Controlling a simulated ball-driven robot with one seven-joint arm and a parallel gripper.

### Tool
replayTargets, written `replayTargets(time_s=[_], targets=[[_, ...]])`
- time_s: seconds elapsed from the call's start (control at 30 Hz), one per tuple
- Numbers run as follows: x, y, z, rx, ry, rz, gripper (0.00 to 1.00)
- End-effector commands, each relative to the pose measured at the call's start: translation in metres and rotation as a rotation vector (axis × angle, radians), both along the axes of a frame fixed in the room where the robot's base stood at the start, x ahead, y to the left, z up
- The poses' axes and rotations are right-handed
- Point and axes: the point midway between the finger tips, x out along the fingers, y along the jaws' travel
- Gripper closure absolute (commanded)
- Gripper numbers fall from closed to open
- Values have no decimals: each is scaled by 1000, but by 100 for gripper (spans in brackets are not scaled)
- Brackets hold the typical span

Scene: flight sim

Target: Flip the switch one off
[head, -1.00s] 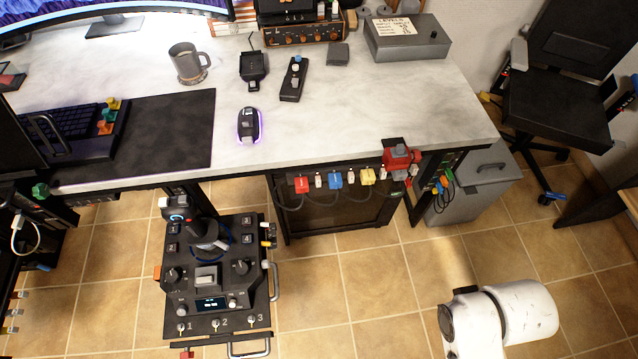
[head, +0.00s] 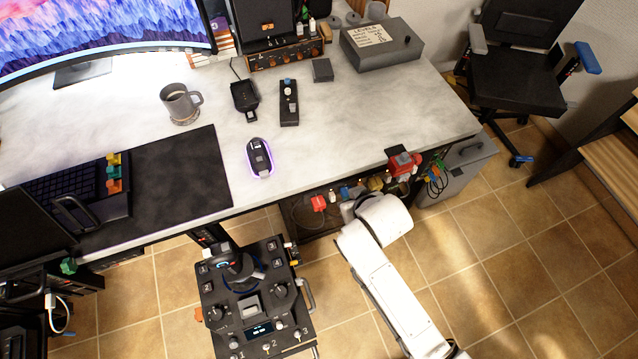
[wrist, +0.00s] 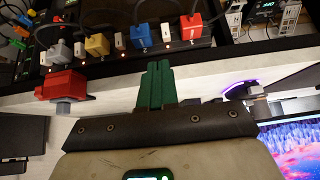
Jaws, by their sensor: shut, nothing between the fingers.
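My gripper (wrist: 157,68) has green fingers, shut and empty, pointing toward the strip between the red and blue plugs. In the head view my arm hides the fingers.
A red clamp-like block (head: 404,164) sits on the desk edge beside the strip; it also shows in the wrist view (wrist: 62,87). The desk (head: 330,140) holds a mug (head: 178,104) and a mouse (head: 260,157). Tiled floor (head: 500,260) is open at the right.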

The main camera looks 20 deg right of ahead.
Motion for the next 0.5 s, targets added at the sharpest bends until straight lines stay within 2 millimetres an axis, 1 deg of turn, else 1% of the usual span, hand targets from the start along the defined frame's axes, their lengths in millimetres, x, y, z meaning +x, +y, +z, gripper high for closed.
replayTargets(time_s=[0.1, 0.4, 0.5], targets=[[6, 4, 2, 4, -15, 4, 100], [6, 4, 1, 5, -16, 4, 100], [8, 4, -2, 4, -15, 4, 100]])
